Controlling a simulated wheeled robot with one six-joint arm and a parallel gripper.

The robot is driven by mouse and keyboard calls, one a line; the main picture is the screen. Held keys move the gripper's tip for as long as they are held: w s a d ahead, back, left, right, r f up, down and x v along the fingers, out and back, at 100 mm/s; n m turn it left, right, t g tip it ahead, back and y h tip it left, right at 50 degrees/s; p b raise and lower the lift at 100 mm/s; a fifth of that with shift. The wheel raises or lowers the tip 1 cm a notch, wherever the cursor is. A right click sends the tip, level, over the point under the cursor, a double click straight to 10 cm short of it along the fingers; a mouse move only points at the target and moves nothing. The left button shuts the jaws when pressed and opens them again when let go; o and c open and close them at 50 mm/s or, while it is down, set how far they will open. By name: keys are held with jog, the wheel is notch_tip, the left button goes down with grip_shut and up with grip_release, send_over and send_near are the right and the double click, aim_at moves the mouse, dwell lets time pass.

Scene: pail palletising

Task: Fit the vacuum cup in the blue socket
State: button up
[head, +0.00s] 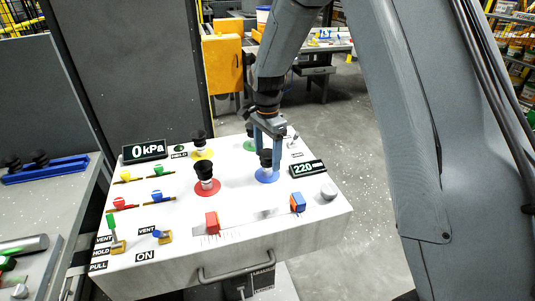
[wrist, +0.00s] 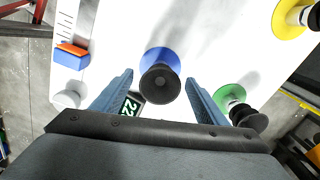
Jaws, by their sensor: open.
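A black vacuum cup (head: 266,157) stands upright at the blue socket (head: 267,176) on the white panel. In the wrist view the cup (wrist: 160,84) covers part of the blue disc (wrist: 158,56). How deep it sits cannot be told. My gripper (head: 268,143) is above the blue socket and pointing down, with its fingers open. In the wrist view the fingertips (wrist: 160,76) lie on either side of the cup, with gaps showing between them and it.
More black cups stand at the red socket (head: 208,188), the yellow socket (head: 203,154) and the green socket (wrist: 231,95). Coloured valve levers, a red slider block (head: 212,222) and displays reading 0 kPa (head: 145,151) and 220 (head: 307,169) are on the panel (head: 180,262).

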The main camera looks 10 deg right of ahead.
notch_tip(320, 180, up, 8)
jog(key=shift+f+b, duration=0.2)
jog(key=shift+b, duration=1)
jog(key=s+d+f+n, duration=0.1)
jog(key=s+d+n, duration=0.3)
jog(key=s, duration=0.4)
jog(key=s+d+f+n+t, duration=0.1)
jog(key=s+d+f+n, duration=0.1)
jog(key=s+d+n, duration=0.2)
jog(key=s+d+f+n, duration=0.2)
jog(key=s+d+n, duration=0.2)
jog(key=s, duration=0.7)
jog(key=shift+s+d+b, duration=0.15)
jog(key=shift+s+b, duration=0.15)
jog(key=shift+b, duration=0.15)
